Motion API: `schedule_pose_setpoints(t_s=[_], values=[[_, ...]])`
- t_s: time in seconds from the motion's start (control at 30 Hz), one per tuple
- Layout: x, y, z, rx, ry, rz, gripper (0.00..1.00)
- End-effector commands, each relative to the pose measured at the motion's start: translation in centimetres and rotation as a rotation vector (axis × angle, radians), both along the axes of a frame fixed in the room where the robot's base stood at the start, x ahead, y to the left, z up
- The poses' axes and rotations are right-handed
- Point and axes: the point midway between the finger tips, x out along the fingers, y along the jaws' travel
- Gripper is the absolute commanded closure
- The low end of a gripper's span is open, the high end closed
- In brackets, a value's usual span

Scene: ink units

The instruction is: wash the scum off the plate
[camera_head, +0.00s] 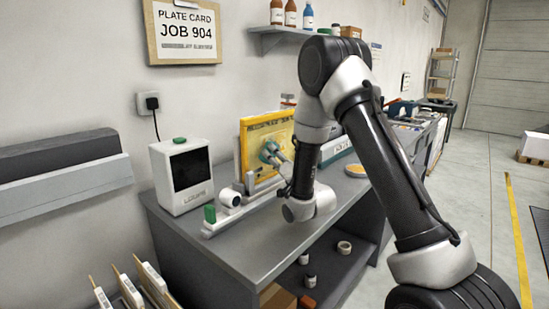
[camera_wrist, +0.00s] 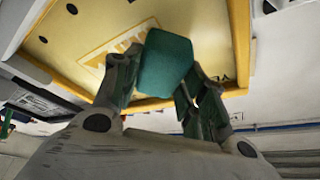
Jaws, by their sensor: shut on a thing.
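The yellow plate (camera_head: 252,133) stands upright in a pale holder on the grey bench, near the wall. In the wrist view the plate (camera_wrist: 85,35) fills the upper part, with dark round spots near its edges and paler printed marks. My gripper (camera_head: 279,158) is in front of the plate's face, shut on a teal sponge-like block (camera_wrist: 165,62). The block also shows in the head view (camera_head: 268,151). It is at or very close to the plate's face; I cannot tell if it touches. It hides part of the plate, and I cannot make out scum clearly.
A white box device (camera_head: 183,176) with a dark window stands left on the bench (camera_head: 232,254). A small white cylinder (camera_head: 229,198) and a green block (camera_head: 210,214) sit in front of the plate. A yellow round dish (camera_head: 355,170) lies to the right. The bench's front is clear.

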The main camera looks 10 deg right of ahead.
Motion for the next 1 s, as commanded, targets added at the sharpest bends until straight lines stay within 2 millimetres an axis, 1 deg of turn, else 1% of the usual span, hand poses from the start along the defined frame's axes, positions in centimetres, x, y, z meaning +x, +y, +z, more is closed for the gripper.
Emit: schedule_pose_setpoints(t_s=[1.0], values=[[1.6, 1.1, 0.0, 0.000, 0.000, 0.000, 0.77]])
